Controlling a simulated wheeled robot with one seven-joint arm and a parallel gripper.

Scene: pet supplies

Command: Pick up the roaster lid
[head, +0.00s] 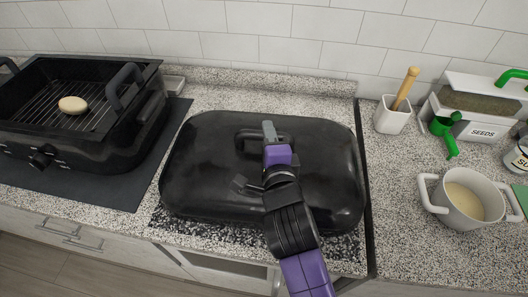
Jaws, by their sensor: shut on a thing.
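The roaster lid (205,165) is a large black, rounded rectangular cover in the middle of the head view, with a loop handle (247,134) on its top. My gripper (268,138) reaches in from the lower right and is shut on the lid's handle. My gripper and wrist hide part of the handle and the lid's centre. The lid is above the speckled counter; I cannot tell whether it touches it. The black roaster base (88,150) stands open at the left on a dark mat (125,190), with a wire rack and a pale round item (73,105) inside.
At the right are a white holder (392,117) with a wooden-handled tool, a seeds container (482,130) with a green scoop (446,126), and a white two-handled pot (468,212). A tiled wall closes the back. A dark seam divides the counter right of the lid.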

